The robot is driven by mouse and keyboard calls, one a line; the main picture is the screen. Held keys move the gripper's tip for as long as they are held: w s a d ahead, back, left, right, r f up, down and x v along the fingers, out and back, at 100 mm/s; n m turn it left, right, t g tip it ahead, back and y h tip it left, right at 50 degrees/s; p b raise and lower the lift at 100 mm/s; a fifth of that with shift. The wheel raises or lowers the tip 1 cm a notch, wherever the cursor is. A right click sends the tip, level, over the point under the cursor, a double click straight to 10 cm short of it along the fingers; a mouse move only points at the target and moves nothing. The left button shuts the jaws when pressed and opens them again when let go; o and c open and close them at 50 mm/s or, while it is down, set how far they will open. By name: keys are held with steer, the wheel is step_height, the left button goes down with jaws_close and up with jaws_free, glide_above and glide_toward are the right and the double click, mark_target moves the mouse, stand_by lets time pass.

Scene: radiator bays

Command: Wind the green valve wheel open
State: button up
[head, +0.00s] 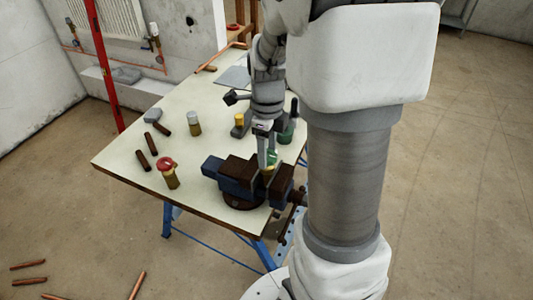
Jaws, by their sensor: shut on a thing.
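The green valve wheel (272,158) shows as a small patch of green at my gripper's fingers, above the vise. A bit of brass valve body (268,171) shows below it, between the jaws of the blue and brown vise (230,178). My gripper (269,161) points down from above and is shut on the green wheel. The fingers hide most of the wheel, so its turn angle cannot be told.
The vise stands at the workbench's (130,150) near right corner. A red-wheeled valve (167,172), a grey-capped brass fitting (194,124) and dark brown pieces (143,160) stand or lie to the left. A dark green object (287,134) is close behind my gripper.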

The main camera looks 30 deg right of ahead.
jaws_close()
steer(key=n, duration=1)
steer(key=shift+b, duration=0.3)
steer(key=n, duration=0.4)
steer(key=shift+n, duration=0.4)
steer(key=n, duration=0.4)
steer(key=shift+s+f+n, duration=0.1)
steer(key=shift+n, duration=0.2)
steer(key=n, duration=0.3)
steer(key=shift+b, duration=0.3)
steer(key=n, duration=0.4)
steer(key=shift+n, duration=0.4)
steer(key=n, duration=0.3)
steer(key=shift+s+f+n, duration=0.1)
steer(key=shift+n, duration=0.3)
